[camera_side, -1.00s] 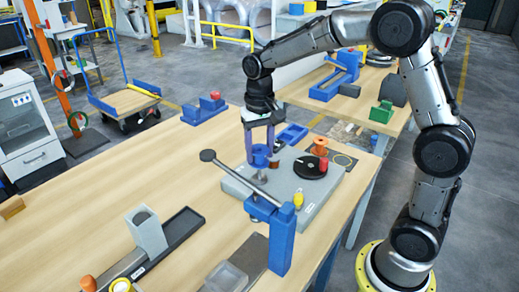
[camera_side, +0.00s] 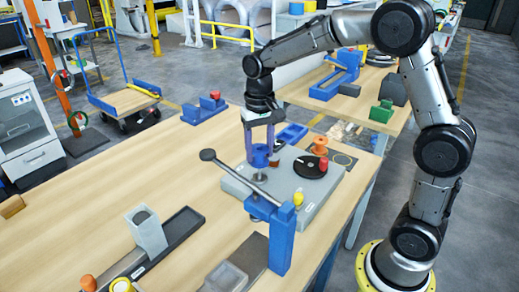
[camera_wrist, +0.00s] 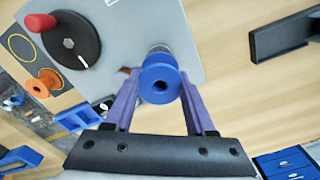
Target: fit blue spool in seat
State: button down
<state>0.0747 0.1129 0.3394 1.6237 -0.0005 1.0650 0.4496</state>
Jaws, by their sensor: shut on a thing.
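The blue spool (camera_side: 260,155) is upright over the left part of the grey base plate (camera_side: 310,208). It also shows in the wrist view (camera_wrist: 160,80), with its dark centre hole facing the camera. My gripper (camera_side: 261,146) points straight down with its purple fingers on either side of the spool, shut on it; the fingers also show in the wrist view (camera_wrist: 158,72). A grey round post (camera_wrist: 158,50) shows just beyond the spool, partly hidden by it. I cannot tell how far the spool sits on the post, or whether a gap is left.
A black disc (camera_side: 310,167) with a red knob (camera_side: 323,163) is on the plate's right. An orange spool (camera_side: 319,145) stands behind it. A blue clamp post (camera_side: 282,238) with a grey lever (camera_side: 235,178) stands in front. A blue tray (camera_side: 291,134) lies behind.

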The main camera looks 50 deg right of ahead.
aim_at(259, 165)
jog(key=shift+f, duration=2.55)
jog(key=shift+c, duration=0.8)
grip_release()
notch_tip(259, 165, up, 14)
jog(key=shift+f, duration=0.1)
